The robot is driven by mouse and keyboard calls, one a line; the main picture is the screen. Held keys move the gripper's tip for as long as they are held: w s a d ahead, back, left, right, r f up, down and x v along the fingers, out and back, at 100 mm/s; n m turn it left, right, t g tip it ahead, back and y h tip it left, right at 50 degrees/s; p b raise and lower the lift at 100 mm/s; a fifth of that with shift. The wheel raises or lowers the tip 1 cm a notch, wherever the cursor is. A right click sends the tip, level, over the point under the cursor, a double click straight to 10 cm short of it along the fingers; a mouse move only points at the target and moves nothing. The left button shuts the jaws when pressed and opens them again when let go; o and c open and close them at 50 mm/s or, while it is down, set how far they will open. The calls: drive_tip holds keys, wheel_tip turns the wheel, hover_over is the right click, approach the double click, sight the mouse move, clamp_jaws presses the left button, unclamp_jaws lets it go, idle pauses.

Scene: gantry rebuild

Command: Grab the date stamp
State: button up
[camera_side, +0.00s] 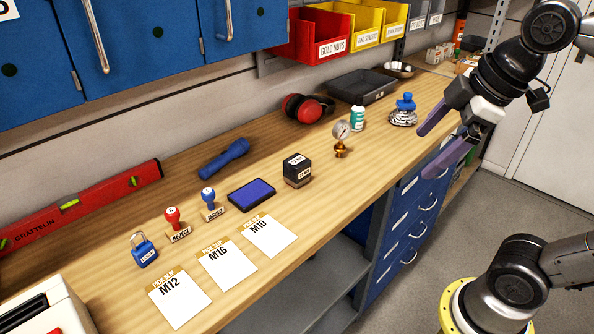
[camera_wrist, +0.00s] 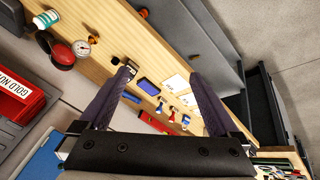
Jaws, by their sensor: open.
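A black block-shaped stamp (camera_side: 297,170) with a white label stands upright on the wooden bench, right of the blue ink pad (camera_side: 251,195). It looks like the date stamp, but its label is too small to read. A red-handled stamp (camera_side: 174,225) marked REJECT and a blue-handled stamp (camera_side: 209,204) stand left of the pad. My gripper (camera_side: 425,152) is open and empty, over the bench's right front edge, well apart from the black stamp. In the wrist view my gripper (camera_wrist: 162,77) has its fingers spread, with the ink pad (camera_wrist: 148,86) showing between them; the left fingertip partly hides that area.
A pressure gauge (camera_side: 341,138), white-green bottle (camera_side: 357,118) and blue-knobbed object (camera_side: 404,110) stand between my gripper and the black stamp or behind. Red ear defenders (camera_side: 307,107), a flashlight (camera_side: 224,158), a padlock (camera_side: 144,250) and paper slips (camera_side: 226,264) lie around. Bins hang above.

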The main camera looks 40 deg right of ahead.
drive_tip(key=w+r+n+g, duration=0.1)
drive_tip(key=w+r+n, duration=0.4)
drive_tip(key=w, duration=0.4)
drive_tip(key=n+g, duration=0.4)
drive_tip(key=n, duration=0.1)
hover_over(297, 160)
wheel_tip(297, 160, down, 9)
wheel_tip(297, 160, down, 9)
drive_tip(key=shift+d+f, duration=0.15)
drive_tip(key=shift+f, duration=3.3)
drive_tip(key=c, duration=1.5)
